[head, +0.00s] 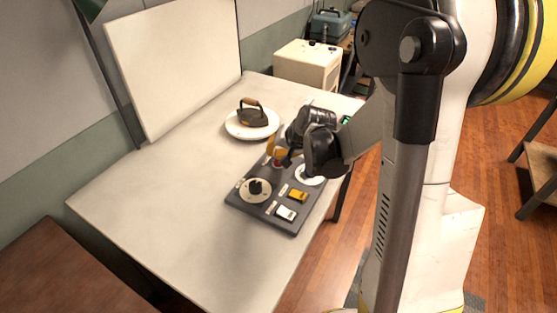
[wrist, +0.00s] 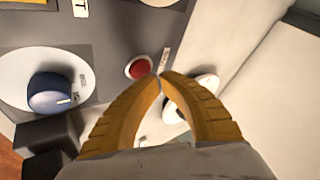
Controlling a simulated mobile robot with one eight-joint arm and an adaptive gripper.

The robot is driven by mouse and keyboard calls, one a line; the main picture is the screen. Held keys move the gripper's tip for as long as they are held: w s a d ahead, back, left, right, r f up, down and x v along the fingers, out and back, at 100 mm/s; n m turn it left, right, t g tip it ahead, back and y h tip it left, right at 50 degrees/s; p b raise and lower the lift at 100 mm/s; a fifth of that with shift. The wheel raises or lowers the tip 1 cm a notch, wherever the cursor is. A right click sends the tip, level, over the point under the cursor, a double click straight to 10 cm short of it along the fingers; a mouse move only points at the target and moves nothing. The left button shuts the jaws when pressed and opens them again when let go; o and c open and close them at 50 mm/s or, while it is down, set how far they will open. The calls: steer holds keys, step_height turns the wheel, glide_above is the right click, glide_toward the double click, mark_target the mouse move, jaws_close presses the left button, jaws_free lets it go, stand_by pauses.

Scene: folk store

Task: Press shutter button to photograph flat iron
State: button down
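The dark flat iron (head: 252,114) with a wooden handle stands on a round white plate (head: 236,132) on the table. In front of it lies a dark grey control panel (head: 270,211). A red round button (head: 278,163) is near the panel's far edge; it also shows in the wrist view (wrist: 139,67), just beyond and left of my fingertips. My gripper (wrist: 160,76) has its yellow fingertips together with nothing between them. It is over the far part of the panel; whether it touches the button I cannot tell. My fingers partly hide the plate in the wrist view.
The panel also bears a black dial (head: 257,187), a yellow switch (head: 298,195) and a white switch (head: 286,213). A white backdrop board (head: 172,60) stands behind the table (head: 150,205). A cream cabinet (head: 307,65) is beyond. The table's left side is clear.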

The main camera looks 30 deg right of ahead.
mark_target(275, 161)
steer(key=shift+r, duration=0.1)
steer(key=shift+r+p, duration=1.85)
steer(key=shift+r, duration=0.65)
steer(key=s+a+r+n, duration=0.3)
steer(key=s+a+r, duration=0.2)
steer(key=s, duration=0.6)
steer(key=s+a+r+n+h, duration=0.1)
steer(key=s+a+r+n, duration=0.3)
steer(key=s, duration=0.7)
steer(key=shift+s+a+r, duration=0.4)
steer(key=shift+a+r, duration=0.55)
steer(key=shift+a, duration=0.15)
